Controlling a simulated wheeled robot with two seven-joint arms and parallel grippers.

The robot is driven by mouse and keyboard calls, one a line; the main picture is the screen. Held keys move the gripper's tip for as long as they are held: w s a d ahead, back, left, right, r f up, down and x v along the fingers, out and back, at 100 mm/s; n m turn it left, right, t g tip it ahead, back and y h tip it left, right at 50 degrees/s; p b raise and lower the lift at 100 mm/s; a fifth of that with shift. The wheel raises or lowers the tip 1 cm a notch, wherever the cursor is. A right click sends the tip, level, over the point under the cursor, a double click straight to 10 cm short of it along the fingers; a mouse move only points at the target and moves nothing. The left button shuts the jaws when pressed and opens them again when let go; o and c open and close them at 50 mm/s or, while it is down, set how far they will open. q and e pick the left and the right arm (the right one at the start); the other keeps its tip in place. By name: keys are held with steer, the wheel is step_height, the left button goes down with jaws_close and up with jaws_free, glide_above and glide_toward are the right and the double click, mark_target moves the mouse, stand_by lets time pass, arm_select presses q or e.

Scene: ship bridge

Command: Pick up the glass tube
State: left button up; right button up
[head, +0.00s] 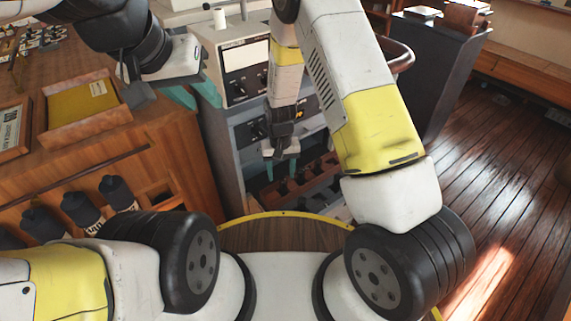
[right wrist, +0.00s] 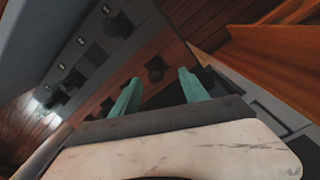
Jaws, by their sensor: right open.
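I cannot make out a glass tube in either view. My right gripper (head: 281,170) points down in front of the grey console, above a reddish-brown rack (head: 312,176) with dark fittings. In the right wrist view its two teal fingers (right wrist: 159,78) are apart, with nothing held between them. A dark round knob (right wrist: 155,68) on a brown strip shows beyond the gap between them. My left gripper (head: 194,96) is at the upper left, beside the wooden cabinet, with its teal fingers apart and empty.
The grey console (head: 238,70) with dials stands behind my right gripper. A wooden cabinet (head: 165,150) at left bears a yellow folder (head: 82,105) in a tray and has several dark bottles (head: 118,193) in its side. Open plank floor (head: 500,170) lies at right.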

mark_target(283, 181)
steer(key=f, duration=0.7)
steer(key=shift+w+d, duration=0.2)
steer(key=shift+d, duration=0.15)
steer(key=shift+c, duration=0.4)
jaws_close()
